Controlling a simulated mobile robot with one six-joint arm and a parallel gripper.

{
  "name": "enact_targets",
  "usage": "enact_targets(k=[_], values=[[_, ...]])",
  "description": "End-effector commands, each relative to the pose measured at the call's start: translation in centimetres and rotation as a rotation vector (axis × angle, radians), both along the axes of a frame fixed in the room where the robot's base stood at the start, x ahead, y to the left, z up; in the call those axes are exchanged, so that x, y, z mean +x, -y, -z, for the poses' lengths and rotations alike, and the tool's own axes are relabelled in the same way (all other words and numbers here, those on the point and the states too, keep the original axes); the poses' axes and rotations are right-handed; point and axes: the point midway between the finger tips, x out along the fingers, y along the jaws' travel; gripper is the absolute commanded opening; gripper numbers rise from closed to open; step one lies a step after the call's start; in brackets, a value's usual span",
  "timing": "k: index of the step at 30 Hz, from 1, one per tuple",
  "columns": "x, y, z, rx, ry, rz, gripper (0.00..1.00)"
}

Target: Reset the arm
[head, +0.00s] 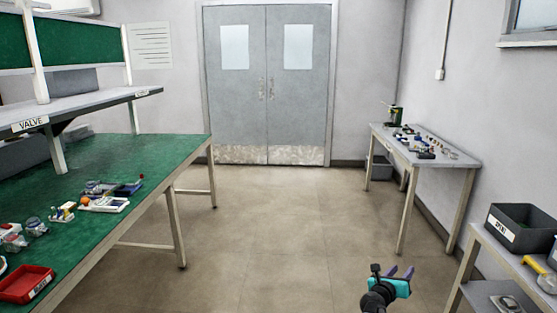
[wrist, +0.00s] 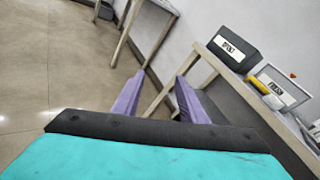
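My gripper (head: 401,273) is at the lower right of the head view, held out over the open floor. It has a teal body and two purple fingers. In the wrist view the two fingers (wrist: 155,98) stand apart with nothing between them but a view of the floor and a table leg behind. The gripper touches nothing that I can see. Most of the arm behind it is outside the head view.
A green workbench (head: 150,160) with a red tray (head: 27,284) and small parts fills the left. A side table (head: 462,162) with parts stands at right. A shelf with a dark bin (head: 521,229) is near my gripper. Free floor (head: 270,220) leads to grey double doors (head: 267,85).

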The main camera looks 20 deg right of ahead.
Motion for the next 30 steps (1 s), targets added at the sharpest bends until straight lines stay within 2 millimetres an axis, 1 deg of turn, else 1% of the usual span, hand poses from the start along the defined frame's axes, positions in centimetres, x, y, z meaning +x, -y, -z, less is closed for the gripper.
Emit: enact_targets(k=[1, 5, 6, 8, 9, 10, 14, 15, 19, 20, 21, 23, 24, 26, 27, 30], values=[[1.2, -2.1, 1.2, -0.010, -0.041, -0.058, 0.39], [3.9, -7.2, 4.3, -0.048, -0.148, -0.208, 0.39], [4.6, -8.9, 5.2, -0.062, -0.181, -0.257, 0.39], [5.5, -11.3, 6.7, -0.082, -0.231, -0.329, 0.39], [6.1, -13.0, 7.7, -0.096, -0.266, -0.378, 0.39], [6.4, -14.2, 8.4, -0.108, -0.291, -0.414, 0.39], [7.5, -19.7, 11.7, -0.161, -0.404, -0.578, 0.39], [7.7, -21.4, 12.8, -0.179, -0.438, -0.629, 0.39], [7.7, -26.9, 16.2, -0.242, -0.552, -0.799, 0.39], [7.5, -28.2, 17.1, -0.257, -0.579, -0.840, 0.39], [7.3, -29.8, 18.1, -0.278, -0.614, -0.895, 0.39], [6.7, -32.3, 19.8, -0.311, -0.668, -0.976, 0.39], [6.3, -33.9, 20.9, -0.335, -0.704, -1.032, 0.39], [5.4, -36.2, 22.6, -0.370, -0.758, -1.116, 0.39], [4.8, -37.8, 23.6, -0.395, -0.794, -1.174, 0.39], [2.7, -41.4, 26.4, -0.459, -0.885, -1.322, 0.39]])
